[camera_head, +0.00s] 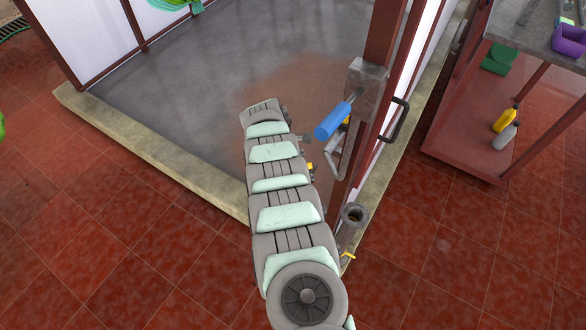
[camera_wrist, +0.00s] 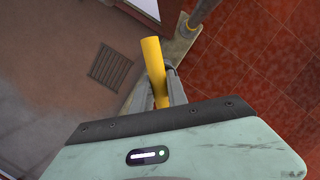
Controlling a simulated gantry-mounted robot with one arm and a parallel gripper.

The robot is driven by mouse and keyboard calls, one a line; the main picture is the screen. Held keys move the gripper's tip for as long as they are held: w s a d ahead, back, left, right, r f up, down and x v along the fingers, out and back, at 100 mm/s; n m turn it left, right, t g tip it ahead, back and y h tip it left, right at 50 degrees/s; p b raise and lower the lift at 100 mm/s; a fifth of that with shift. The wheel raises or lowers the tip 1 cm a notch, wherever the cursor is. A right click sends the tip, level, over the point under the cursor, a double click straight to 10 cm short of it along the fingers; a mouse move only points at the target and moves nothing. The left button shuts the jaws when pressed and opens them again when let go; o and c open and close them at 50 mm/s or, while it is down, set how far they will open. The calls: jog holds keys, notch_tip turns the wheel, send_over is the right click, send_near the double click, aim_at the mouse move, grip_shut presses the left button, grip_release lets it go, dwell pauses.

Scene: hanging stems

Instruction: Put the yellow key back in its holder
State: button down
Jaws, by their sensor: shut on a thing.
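The yellow key (camera_wrist: 153,68) shows in the wrist view as a plain yellow cylinder standing out past my fingers. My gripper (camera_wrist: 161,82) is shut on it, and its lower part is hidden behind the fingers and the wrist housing. In the head view my arm hides the gripper. A small yellow piece (camera_head: 309,166) shows at the arm's right edge, and I cannot tell if it is the key. A round grey open-topped cup (camera_head: 355,213) at the foot of the red door post may be the holder. The key is apart from it.
A blue-handled lever (camera_head: 334,120) on a grey box (camera_head: 366,84) juts from the red post, close to my arm. A concrete curb (camera_head: 160,150) edges the grey floor. A shelf rack (camera_head: 480,130) with bottles stands at the right. A floor grate (camera_wrist: 108,68) lies left of the key.

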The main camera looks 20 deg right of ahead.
jog(key=c, duration=1.2)
grip_release()
jog(key=shift+c, duration=0.2)
jog(key=shift+o, duration=0.3)
jog(key=o, duration=0.3)
jog(key=shift+o, duration=0.2)
jog(key=shift+r+p, duration=3.15)
jog(key=shift+r, duration=1.15)
jog(key=shift+f, duration=0.1)
